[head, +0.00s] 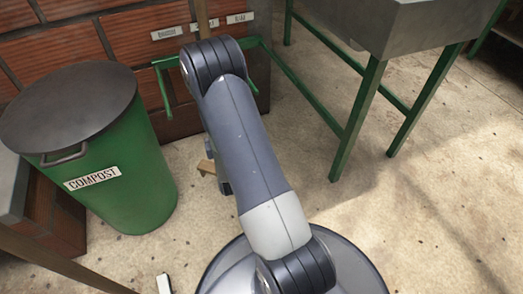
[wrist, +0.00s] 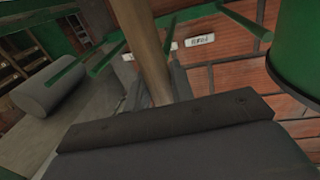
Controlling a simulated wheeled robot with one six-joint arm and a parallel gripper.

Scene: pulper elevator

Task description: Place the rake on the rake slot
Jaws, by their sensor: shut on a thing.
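The rake's wooden pole (wrist: 150,45) runs up from my gripper (wrist: 160,102) in the wrist view, slightly tilted. My gripper is shut on it; the fingertips are mostly hidden behind the dark wrist body. The rake's head cannot be made out. A green rack with prongs (head: 163,64) is on the brick wall under several white labels (head: 240,17). The pole crosses in front of the rack; I cannot tell whether it is within a slot.
A green compost bin (head: 125,165) with a dark lid stands at the left. A grey basin on green legs (head: 362,110) stands at the right. A grey cylinder (wrist: 48,92) shows at the left in the wrist view. The concrete floor at the lower right is clear.

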